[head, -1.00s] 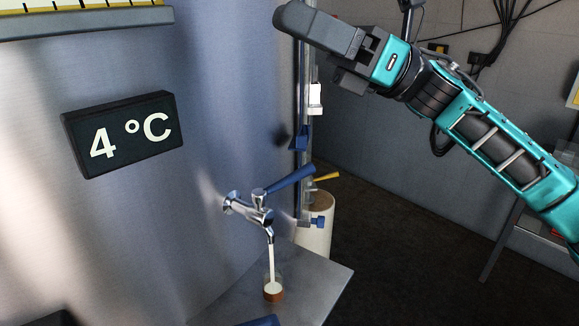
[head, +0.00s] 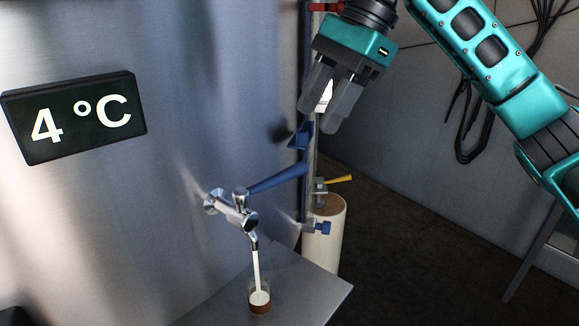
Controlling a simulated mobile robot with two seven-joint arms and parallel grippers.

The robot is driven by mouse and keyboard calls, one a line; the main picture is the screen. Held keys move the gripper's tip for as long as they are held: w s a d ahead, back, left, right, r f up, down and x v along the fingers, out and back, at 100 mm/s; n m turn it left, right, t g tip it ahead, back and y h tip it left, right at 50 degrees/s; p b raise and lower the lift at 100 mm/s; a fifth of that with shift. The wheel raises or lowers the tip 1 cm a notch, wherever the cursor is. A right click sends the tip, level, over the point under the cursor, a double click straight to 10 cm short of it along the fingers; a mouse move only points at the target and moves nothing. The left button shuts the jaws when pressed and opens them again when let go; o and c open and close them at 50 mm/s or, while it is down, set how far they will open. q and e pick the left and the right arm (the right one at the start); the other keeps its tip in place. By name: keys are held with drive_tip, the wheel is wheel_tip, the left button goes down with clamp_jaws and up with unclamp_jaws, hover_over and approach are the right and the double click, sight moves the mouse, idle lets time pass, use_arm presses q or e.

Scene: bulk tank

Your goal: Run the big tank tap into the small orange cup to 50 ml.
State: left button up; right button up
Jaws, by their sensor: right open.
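The big tank tap (head: 240,214) is a chrome tap on the steel tank wall. Its blue lever handle (head: 278,179) points out to the right and slightly up. A white stream (head: 256,265) runs from the spout into the small cup (head: 259,308). The cup has a clear upper part and an orange-brown lower part, and white liquid shows inside; I cannot read a level mark. It stands upright under the spout. My right gripper (head: 318,115) is open and empty, above and to the right of the handle, fingers pointing down. My left gripper is not in view.
The cup stands on a grey metal shelf (head: 310,291). Behind the tap are a vertical pipe with blue fittings (head: 303,137), a yellow lever (head: 338,180) and a pale cylinder (head: 325,240). A 4 °C display (head: 75,117) is on the tank. Floor shows at right.

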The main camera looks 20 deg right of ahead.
sight(289, 169)
drive_tip(key=b+x, duration=0.1)
drive_tip(key=x, duration=0.9)
drive_tip(key=shift+a+f, duration=0.1)
drive_tip(key=shift+f, duration=0.1)
clamp_jaws()
